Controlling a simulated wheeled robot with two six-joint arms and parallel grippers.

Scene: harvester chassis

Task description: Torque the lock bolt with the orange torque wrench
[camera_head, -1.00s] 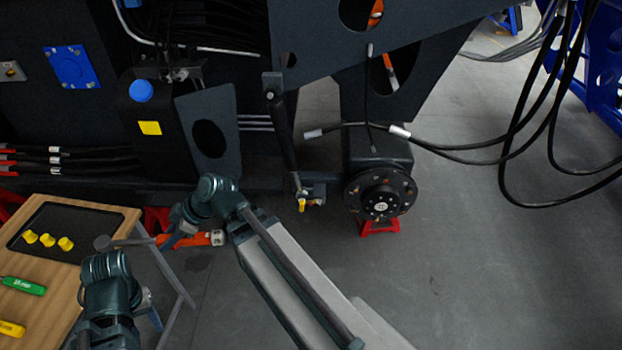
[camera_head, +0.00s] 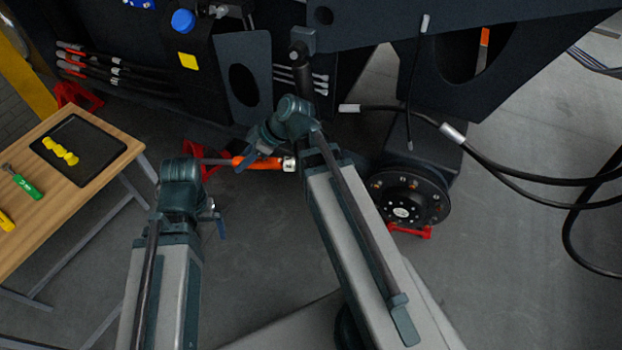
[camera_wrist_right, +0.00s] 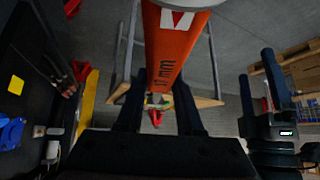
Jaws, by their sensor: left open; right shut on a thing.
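The orange torque wrench (camera_head: 275,163) is in the head view beside my right gripper (camera_head: 254,157), which is shut on it. It lies roughly level, with a grey bar pointing left and a pale end on the right. In the right wrist view the orange wrench body (camera_wrist_right: 175,50), marked "17 mm", rises between the fingers of my right gripper (camera_wrist_right: 158,105). My left gripper (camera_head: 218,216) is open and empty, lower and left of the wrench. It also shows at the right of the wrist view (camera_wrist_right: 272,85). The lock bolt is not visible; my right arm covers part of the chassis.
A wooden table (camera_head: 100,180) at left carries a black tray (camera_head: 95,150) with yellow pieces and a green-handled tool (camera_head: 28,187). The dark chassis (camera_head: 400,35) spans the back. A round hub (camera_head: 408,198) and black hoses (camera_head: 520,178) are at right.

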